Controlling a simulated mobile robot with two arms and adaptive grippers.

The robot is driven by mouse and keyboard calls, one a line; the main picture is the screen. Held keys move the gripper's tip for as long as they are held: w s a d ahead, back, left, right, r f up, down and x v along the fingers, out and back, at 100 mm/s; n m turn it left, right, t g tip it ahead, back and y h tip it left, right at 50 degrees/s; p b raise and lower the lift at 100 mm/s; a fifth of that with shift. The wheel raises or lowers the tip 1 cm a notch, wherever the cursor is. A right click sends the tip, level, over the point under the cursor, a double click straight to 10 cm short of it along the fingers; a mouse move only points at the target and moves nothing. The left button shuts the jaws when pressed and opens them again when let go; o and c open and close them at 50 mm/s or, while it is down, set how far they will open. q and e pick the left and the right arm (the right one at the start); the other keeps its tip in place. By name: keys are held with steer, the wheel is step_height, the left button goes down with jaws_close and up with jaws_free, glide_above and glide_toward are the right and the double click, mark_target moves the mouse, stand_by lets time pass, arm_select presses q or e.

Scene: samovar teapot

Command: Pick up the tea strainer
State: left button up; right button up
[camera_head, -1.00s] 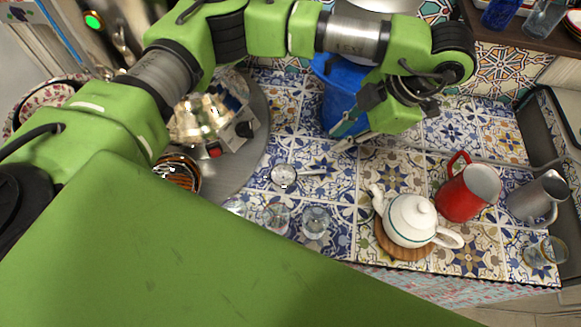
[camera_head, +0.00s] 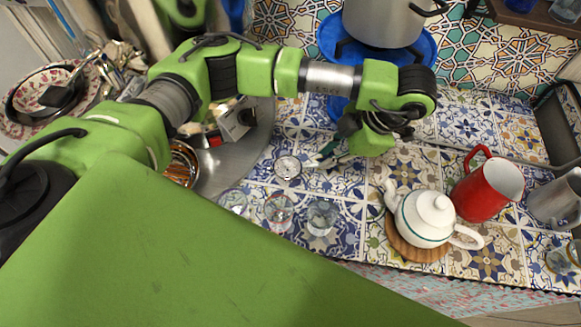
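The tea strainer (camera_head: 287,168) lies on the blue-patterned tile counter, with its small round bowl at the left. Its thin handle runs right, toward and partly under my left gripper (camera_head: 317,162). The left gripper points down and left, with its fingertips low over the handle, just right of the bowl. The fingers overlap the handle in this view, so I cannot tell whether they are open or closed on it. My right gripper is not in view.
Glasses (camera_head: 278,212) stand just in front of the strainer. A white teapot (camera_head: 428,216) sits on a round wooden board (camera_head: 402,246) to the right, beside a red pitcher (camera_head: 490,190). Behind are a blue basin (camera_head: 330,42) and a metal pot (camera_head: 383,22).

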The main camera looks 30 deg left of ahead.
mark_target(315, 165)
arm_select(q)
steer(key=shift+x, duration=3)
steer(key=shift+a, duration=0.1)
jaws_close()
